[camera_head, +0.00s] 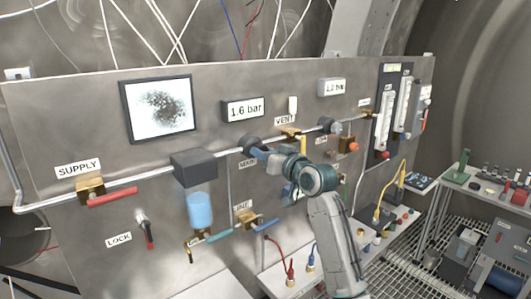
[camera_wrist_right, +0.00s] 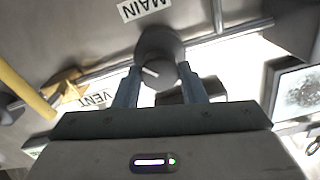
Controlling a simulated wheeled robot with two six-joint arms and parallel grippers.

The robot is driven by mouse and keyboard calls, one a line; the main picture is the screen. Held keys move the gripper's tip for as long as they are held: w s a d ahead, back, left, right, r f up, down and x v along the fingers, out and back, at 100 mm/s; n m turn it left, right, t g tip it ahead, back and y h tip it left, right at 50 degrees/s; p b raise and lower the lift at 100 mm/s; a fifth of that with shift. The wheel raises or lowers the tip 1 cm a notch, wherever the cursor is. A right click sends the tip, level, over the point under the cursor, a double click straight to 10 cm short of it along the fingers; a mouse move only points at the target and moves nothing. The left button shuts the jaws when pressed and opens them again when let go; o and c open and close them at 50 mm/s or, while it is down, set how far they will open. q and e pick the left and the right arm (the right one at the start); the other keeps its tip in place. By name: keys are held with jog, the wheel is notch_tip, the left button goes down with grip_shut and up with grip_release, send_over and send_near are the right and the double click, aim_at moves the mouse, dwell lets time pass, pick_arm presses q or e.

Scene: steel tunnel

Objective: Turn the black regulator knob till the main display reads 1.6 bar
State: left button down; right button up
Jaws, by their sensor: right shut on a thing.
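The main display (camera_head: 243,110) on the steel panel reads 1.6 bar. The black regulator knob (camera_head: 249,143) sits on the pipe below it, above the MAIN label (camera_head: 247,163). My right gripper (camera_head: 259,154) reaches it from the right and is shut on it. In the right wrist view the round dark knob (camera_wrist_right: 157,45) lies between the two fingers (camera_wrist_right: 159,78), and a short white mark shows on its face. The fingers partly cover its sides. My left gripper is not in view.
A second display (camera_head: 332,87) is at the upper right; its digits are hard to read. A second dark knob (camera_head: 329,124) and the VENT yellow-handled valve (camera_head: 303,144) are close to my right arm. The red-handled SUPPLY valve (camera_head: 112,197) is at left. A bench (camera_head: 277,284) stands below.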

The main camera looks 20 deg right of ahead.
jog(key=o, duration=1)
jog(key=b+v, duration=0.5)
jog(key=v, duration=0.6)
